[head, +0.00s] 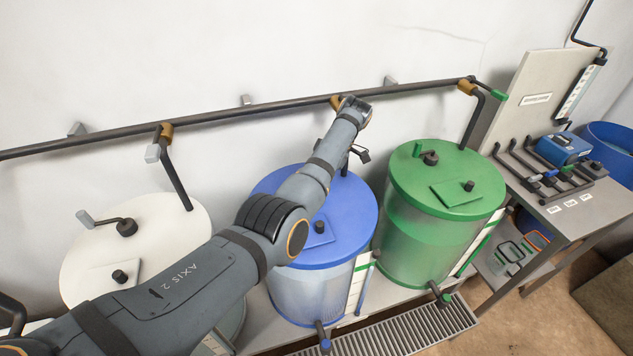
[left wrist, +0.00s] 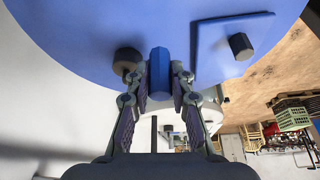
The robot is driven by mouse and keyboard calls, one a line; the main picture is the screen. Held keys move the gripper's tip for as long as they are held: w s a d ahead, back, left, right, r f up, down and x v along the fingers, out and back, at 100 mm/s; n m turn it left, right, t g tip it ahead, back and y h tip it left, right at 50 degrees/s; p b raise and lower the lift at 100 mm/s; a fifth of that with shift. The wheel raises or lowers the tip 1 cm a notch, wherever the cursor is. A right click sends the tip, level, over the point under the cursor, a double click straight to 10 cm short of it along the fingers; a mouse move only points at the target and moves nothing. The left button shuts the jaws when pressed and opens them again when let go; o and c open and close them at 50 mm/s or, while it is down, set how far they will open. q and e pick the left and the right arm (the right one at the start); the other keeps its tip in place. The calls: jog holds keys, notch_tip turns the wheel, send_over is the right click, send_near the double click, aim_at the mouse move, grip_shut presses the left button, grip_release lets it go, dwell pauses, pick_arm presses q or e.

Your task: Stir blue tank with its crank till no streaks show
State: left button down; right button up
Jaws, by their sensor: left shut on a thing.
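The blue tank (head: 300,297) stands mid-view in the head view, with a blue lid (head: 345,222) and a translucent wall. Pale and bluer vertical bands seem to show through the wall; I cannot tell clearly if they are streaks. The lid (left wrist: 90,25) also fills the upper left wrist view. Its crank has a black hub (left wrist: 127,62) and an upright blue handle (left wrist: 160,65). My left gripper (left wrist: 160,88) is shut on this handle, one finger at each side. In the head view my left arm hides most of the crank. My right gripper is not in view.
A white-lidded tank (head: 85,245) stands left, a green tank (head: 440,205) right. A dark pipe (head: 220,117) runs along the wall behind, with drop pipes to the tanks. A drain grate (head: 400,332) lies in front. A bench (head: 580,215) with a blue device (head: 563,148) stands far right.

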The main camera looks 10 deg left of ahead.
pick_arm(q)
jog(key=c, duration=1.2)
grip_release()
jog(key=shift+o, duration=0.2)
jog(key=s+v, duration=0.1)
jog(key=v, duration=0.6)
jog(key=shift+w+r, duration=0.3)
jog(key=shift+w, duration=0.15)
